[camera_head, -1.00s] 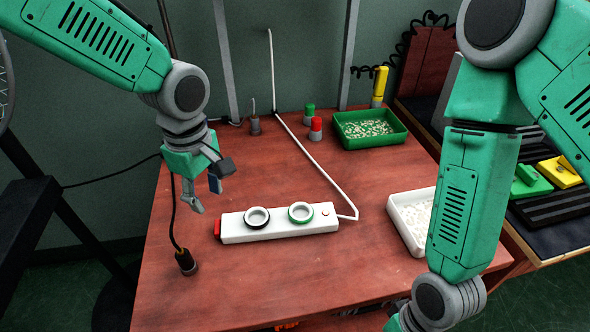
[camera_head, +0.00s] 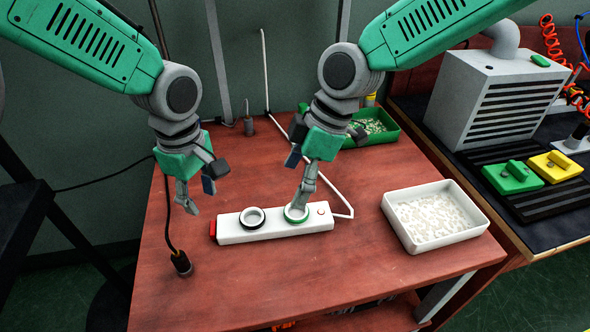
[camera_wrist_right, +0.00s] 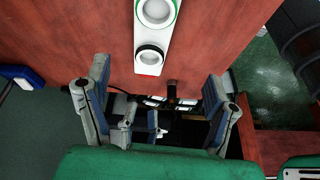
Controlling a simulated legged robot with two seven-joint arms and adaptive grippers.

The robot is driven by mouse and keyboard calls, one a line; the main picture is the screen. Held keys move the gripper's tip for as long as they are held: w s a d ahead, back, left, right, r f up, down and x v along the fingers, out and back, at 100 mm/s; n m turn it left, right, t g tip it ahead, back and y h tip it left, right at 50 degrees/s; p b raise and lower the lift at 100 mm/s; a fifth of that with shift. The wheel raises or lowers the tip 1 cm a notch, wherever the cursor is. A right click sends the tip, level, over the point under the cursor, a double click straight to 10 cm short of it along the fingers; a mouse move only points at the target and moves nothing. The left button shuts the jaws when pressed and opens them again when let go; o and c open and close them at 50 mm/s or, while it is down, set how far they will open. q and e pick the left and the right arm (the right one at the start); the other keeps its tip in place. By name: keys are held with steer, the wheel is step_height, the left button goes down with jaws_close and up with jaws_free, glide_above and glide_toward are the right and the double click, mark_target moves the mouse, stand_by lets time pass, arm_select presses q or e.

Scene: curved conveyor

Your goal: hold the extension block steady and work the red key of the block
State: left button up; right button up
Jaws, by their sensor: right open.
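The white extension block (camera_head: 272,230) lies flat on the red-brown table, with a black-ringed socket (camera_head: 252,219) and a green-ringed socket (camera_head: 297,214). Its red key (camera_head: 213,229) is at the left end; a small orange-red spot (camera_head: 321,211) is at the right end. My left gripper (camera_head: 197,195) hangs open and empty above and left of the key end. My right gripper (camera_head: 297,187) is open over the green-ringed socket, one finger overlapping it in the picture; contact cannot be told.
A white tray of pale pellets (camera_head: 434,215) stands to the right. A green tray (camera_head: 383,133) is behind the right gripper. A white cord (camera_head: 328,187) leaves the block's right end. A dark plug stands at the front left (camera_head: 181,262). The front table area is clear.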

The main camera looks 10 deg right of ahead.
mark_target(272, 218)
arm_select(q)
steer(key=shift+d, duration=0.1)
arm_select(e)
steer(key=shift+n, duration=0.3)
steer(key=x, duration=0.4)
steer(key=w+x, duration=0.1)
steer(key=x, duration=0.7)
steer(key=shift+w+a, duration=0.1)
steer(key=shift+w, duration=0.05)
arm_select(q)
steer(key=shift+d, duration=0.1)
arm_select(e)
steer(key=shift+f, duration=0.45)
steer(key=c, duration=1.7)
steer(key=o, duration=0.5)
steer(key=shift+a, duration=0.1)
steer(key=c, duration=0.5)
